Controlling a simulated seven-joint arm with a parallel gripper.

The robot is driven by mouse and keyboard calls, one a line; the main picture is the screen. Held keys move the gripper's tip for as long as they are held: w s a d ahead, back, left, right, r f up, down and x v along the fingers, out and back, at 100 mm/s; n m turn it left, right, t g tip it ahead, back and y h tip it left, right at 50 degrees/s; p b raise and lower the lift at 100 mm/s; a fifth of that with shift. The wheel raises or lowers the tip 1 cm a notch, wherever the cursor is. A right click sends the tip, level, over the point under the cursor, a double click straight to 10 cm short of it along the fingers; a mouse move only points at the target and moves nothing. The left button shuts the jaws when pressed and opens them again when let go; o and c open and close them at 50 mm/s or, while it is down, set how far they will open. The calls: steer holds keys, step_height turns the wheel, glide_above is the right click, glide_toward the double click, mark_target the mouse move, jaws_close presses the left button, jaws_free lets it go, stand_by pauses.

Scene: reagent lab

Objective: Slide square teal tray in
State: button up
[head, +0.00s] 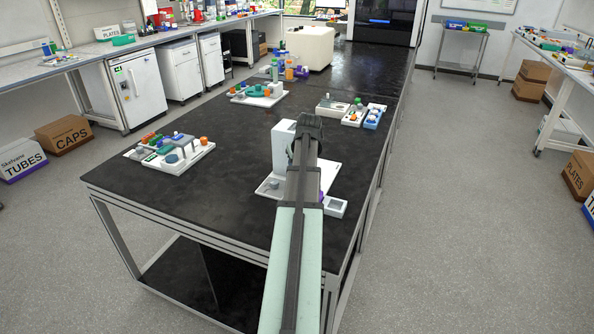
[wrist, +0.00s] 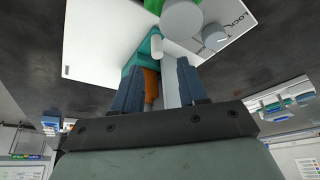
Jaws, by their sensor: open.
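In the wrist view, a teal piece (wrist: 141,52), perhaps the square teal tray, shows just beyond my left finger; its full outline is hidden. My gripper (wrist: 160,68) is open, with its two dark fingers apart. An orange part (wrist: 151,86) and a pale upright face show between the fingers; I cannot tell whether the fingers touch anything. In the head view, a white upright unit (head: 283,146) stands on a white base board (head: 268,191). My arm hides much of this board, and my gripper's fingertips cannot be made out there.
A green cylinder (wrist: 154,4) and a grey cylinder (wrist: 182,17) are close beyond my fingers. A grey knob (wrist: 215,37) sits near lettering. Other boards with parts stand on the black table at left (head: 170,158), back (head: 258,97) and right (head: 352,113). The table's left-front area is clear.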

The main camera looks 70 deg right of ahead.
steer(key=v, duration=0.9)
steer(key=shift+r, duration=0.25)
steer(key=shift+a, duration=0.1)
